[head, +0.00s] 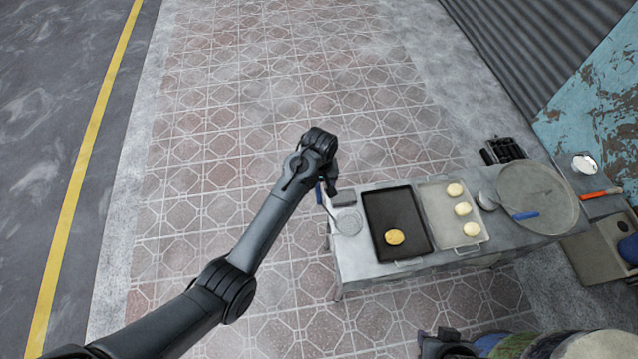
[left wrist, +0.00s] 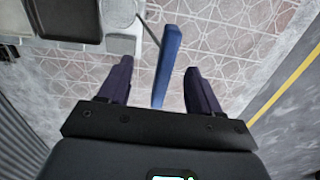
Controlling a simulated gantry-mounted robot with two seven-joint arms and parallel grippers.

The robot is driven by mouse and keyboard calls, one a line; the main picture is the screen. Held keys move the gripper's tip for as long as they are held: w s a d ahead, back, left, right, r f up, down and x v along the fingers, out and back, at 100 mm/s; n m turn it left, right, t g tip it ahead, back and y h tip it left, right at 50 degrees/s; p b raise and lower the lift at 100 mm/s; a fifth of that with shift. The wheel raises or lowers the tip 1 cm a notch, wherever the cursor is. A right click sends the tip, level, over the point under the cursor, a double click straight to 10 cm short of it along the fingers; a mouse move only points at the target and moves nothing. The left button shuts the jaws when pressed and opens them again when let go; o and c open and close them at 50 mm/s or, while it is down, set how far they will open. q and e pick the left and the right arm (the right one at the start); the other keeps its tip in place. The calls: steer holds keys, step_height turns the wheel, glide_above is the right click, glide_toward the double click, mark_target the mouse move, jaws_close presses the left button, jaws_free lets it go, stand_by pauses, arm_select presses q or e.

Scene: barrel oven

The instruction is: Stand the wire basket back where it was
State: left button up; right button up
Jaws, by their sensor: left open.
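The wire basket (head: 348,222) is a small round mesh with a blue handle. It lies at the left end of the grey table, and its handle runs toward the table's left edge. My left gripper (head: 327,190) is above that edge, at the handle. In the left wrist view the blue handle (left wrist: 167,62) stands between the two spread fingers of my left gripper (left wrist: 160,68), with a gap on both sides. The arm partly hides the handle in the head view. I do not make out my right gripper.
Right of the basket on the table (head: 350,268) are a dark tray (head: 385,215) with one dough round, a light tray (head: 440,225) with several, and a large round board (head: 545,185) with a blue-handled tool. Open tiled floor (head: 220,130) lies left of the table.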

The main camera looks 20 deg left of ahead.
arm_select(q)
steer(key=shift+r+p, duration=0.35)
steer(key=shift+r, duration=4.1)
steer(key=s+a+f+m+t, duration=0.1)
steer(key=s+a+f+m, duration=0.2)
steer(key=s, duration=0.5)
steer(key=s+a+f+t, duration=0.1)
steer(key=s+a+f, duration=0.1)
steer(key=s+f, duration=0.45)
steer(key=s+a+r+m, duration=0.1)
steer(key=s+r+m, duration=0.1)
steer(key=s, duration=0.6)
steer(key=s+a+r+m+t, duration=0.1)
steer(key=s+r+m, duration=0.1)
steer(key=s, duration=0.6)
steer(key=shift+s+a+r+t, duration=0.15)
steer(key=shift+a+r+t, duration=0.15)
steer(key=shift+r, duration=0.4)
